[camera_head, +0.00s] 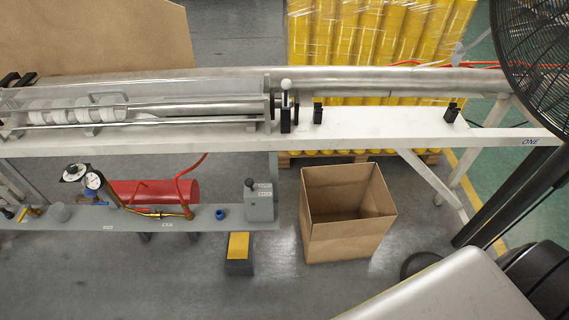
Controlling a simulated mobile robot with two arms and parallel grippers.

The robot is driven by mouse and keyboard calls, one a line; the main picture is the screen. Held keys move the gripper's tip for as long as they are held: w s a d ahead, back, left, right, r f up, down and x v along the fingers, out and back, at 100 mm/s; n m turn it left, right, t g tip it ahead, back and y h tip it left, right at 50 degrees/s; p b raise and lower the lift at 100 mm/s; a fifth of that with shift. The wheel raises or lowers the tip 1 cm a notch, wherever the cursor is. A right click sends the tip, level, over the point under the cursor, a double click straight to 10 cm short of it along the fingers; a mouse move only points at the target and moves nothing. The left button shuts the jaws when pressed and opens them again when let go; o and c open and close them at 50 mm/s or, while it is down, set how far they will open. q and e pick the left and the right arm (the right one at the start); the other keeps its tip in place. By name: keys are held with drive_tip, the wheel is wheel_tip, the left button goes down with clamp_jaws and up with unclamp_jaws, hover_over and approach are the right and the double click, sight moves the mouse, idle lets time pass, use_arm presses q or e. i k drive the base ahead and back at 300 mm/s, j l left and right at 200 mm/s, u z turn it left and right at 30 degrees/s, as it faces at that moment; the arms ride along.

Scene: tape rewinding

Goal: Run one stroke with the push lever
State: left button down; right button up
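A grey control box (260,207) with a short lever topped by a black knob (250,184) stands at the right end of the lower grey shelf. Two small labels beside the lever are too small to read. A second upright lever with a white knob (286,85) stands at the right end of the machine's clear cover, above a black bracket. I cannot tell for sure which is the push lever. White tape rolls (62,110) sit in a row on the shaft at the left, behind the clear cover. Neither of my grippers shows.
An open, apparently empty cardboard box (350,240) stands on the floor below the white beam (380,124). A yellow-topped pedal (238,246) is on the floor left of it. A red tank (160,194) and gauge (93,181) are at left. A black fan (535,55) fills the upper right.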

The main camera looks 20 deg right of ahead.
sight(249, 183)
drive_tip(key=i+j+z, duration=0.25)
drive_tip(key=j, duration=0.2)
drive_tip(key=j+z, duration=0.25)
drive_tip(key=j, duration=0.2)
drive_tip(key=i+j+z, duration=0.2)
drive_tip(key=j, duration=0.3)
drive_tip(key=k, duration=0.05)
